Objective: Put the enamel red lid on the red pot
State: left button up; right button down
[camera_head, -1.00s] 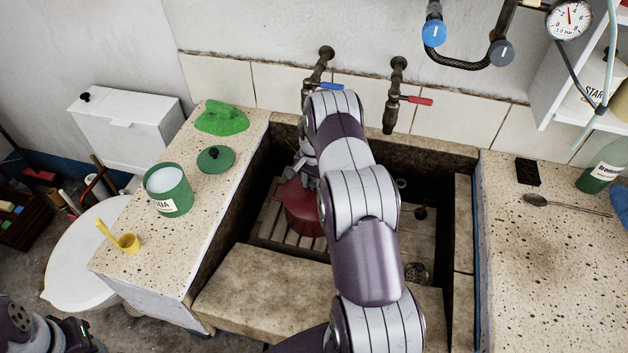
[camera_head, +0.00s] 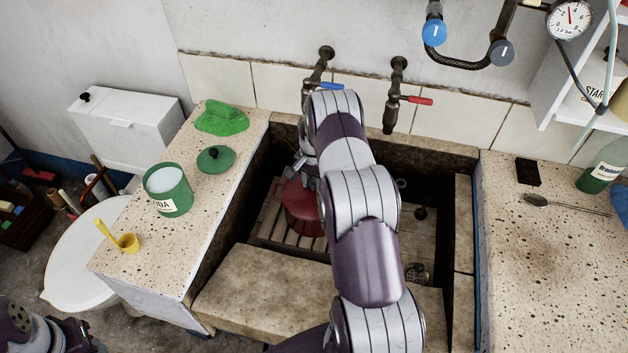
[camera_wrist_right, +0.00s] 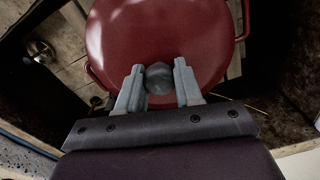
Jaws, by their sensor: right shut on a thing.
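The red lid (camera_wrist_right: 150,30) fills the top of the right wrist view, with its dark round knob (camera_wrist_right: 158,76) between my right fingers. My right gripper (camera_wrist_right: 158,88) is shut on this knob. The lid lies over the red pot, whose side handles (camera_wrist_right: 243,20) stick out past the lid's edge. Whether the lid is fully seated on the rim cannot be told. In the head view the red pot (camera_head: 303,215) stands on a slatted rack in the trough, partly hidden by my right arm.
Two taps (camera_head: 397,95) hang over the trough. A spoon (camera_head: 565,204) lies on the right counter.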

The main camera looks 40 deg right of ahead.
jog(key=shift+f, duration=0.2)
dwell(0.5)
jog(key=shift+c, duration=0.8)
grip_release()
jog(key=shift+r+p, duration=2.05)
jog(key=shift+r, duration=1.5)
